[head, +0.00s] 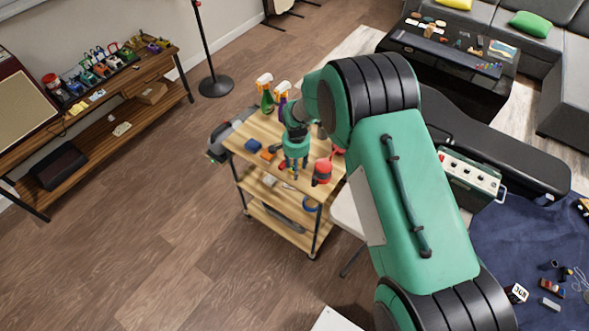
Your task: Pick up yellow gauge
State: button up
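My gripper (295,166) points down over the top of a wooden cart (245,137), near its middle. Its fingers are small and dark here, and I cannot tell whether they are open or shut or hold anything. I cannot make out the yellow gauge for certain. Small coloured items lie close around the fingertips and are partly hidden by the gripper.
A blue item (252,146) and an orange item (267,155) lie left of my gripper. A red object (322,172) stands close on its right. Spray bottles (265,92) stand at the cart's back edge. Bare floor (160,215) lies left of the cart.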

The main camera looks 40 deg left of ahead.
jog(key=shift+c, duration=0.3)
jog(key=c, duration=1)
jog(key=shift+r+p, duration=0.7)
jog(key=shift+r, duration=4.3)
